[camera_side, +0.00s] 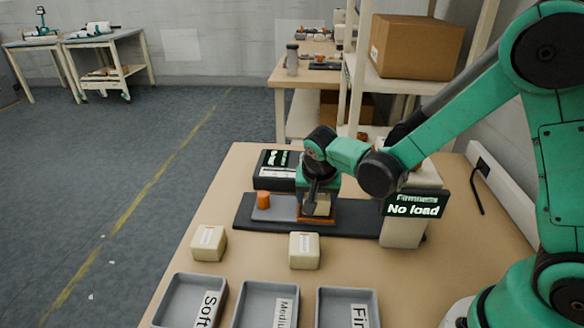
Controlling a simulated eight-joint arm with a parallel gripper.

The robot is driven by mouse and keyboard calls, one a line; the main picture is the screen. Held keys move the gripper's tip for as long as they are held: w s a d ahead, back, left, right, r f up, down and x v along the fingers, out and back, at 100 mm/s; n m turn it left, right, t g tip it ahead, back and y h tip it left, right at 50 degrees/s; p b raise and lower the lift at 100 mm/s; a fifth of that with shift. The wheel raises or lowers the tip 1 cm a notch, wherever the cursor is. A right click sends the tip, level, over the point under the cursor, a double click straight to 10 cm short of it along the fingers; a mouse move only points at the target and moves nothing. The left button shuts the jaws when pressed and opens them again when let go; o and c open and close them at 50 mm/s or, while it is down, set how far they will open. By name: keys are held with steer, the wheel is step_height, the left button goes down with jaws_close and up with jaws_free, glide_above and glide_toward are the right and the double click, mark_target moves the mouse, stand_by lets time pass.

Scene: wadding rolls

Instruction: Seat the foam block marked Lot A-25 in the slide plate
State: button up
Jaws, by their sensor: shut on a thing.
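My gripper (313,203) points down over the dark rail and is shut on a cream foam block (322,206). Part of the block hides behind the fingers, and its label cannot be read. The block is at the orange-edged part of the grey slide plate (280,213); I cannot tell whether it rests on the plate or is just above it. Two more cream foam blocks lie on the table in front, one at left (208,243) and one in the middle (304,250). Their labels are too small to read.
A firmness tester (403,232) at the rail's right end reads "No load". An orange knob (263,200) stands left of my gripper. A dark device (268,172) is behind. Grey trays marked Soft (167,298), Medium (247,308) and "Fir…" (330,308) line the front.

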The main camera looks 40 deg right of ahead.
steer(key=o, duration=1.4)
steer(key=shift+c, duration=0.2)
steer(key=shift+r, duration=3.95)
steer(key=shift+f, duration=0.1)
steer(key=shift+f, duration=3.9)
steer(key=shift+r, duration=0.1)
